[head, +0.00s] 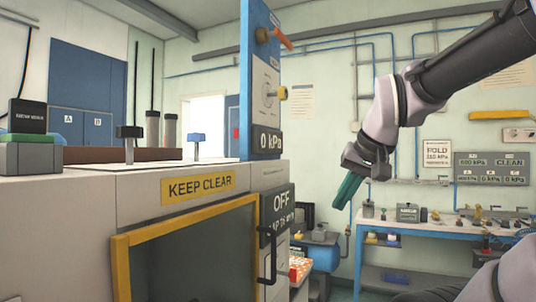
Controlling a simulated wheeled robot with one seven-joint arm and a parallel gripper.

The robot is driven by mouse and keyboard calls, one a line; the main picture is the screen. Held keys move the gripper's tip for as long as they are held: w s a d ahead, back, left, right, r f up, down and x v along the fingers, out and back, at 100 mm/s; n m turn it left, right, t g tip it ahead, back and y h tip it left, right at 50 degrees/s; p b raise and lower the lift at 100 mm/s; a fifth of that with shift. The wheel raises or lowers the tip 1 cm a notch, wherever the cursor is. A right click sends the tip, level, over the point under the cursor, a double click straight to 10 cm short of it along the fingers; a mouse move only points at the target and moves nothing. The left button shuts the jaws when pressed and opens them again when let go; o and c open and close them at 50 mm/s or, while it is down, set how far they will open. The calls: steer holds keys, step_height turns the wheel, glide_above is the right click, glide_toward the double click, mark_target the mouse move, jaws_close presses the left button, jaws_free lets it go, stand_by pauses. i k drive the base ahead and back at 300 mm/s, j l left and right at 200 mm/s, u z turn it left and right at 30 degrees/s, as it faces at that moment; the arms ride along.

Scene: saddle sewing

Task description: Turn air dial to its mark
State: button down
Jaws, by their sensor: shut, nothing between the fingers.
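A blue upright panel (260,20) stands at the right end of the machine. A yellow knob (281,93) sticks out from its right face, in front of a white plate (265,86) with a round scale; this looks like the air dial. The plate is seen at a steep angle, so the knob's setting and the mark cannot be read. A display below reads 0 kPa (267,141). My gripper (346,193) has teal fingers, shut and empty, pointing down and left. It is to the right of the knob and lower in the picture, apart from it.
An orange-red lever (282,39) sticks out above the knob. A dark OFF display (280,206) and a black handle (267,255) are on the machine below. A workbench (450,229) with small parts stands behind at right. Open space lies between my gripper and the panel.

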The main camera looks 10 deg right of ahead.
mark_target(283, 94)
steer(key=i+l+u, duration=0.15)
steer(key=l+u, duration=0.15)
steer(key=i+l+u, duration=0.1)
steer(key=l+u, duration=0.2)
steer(key=l, duration=0.2)
steer(key=l+u, duration=0.3)
steer(key=l, duration=0.15)
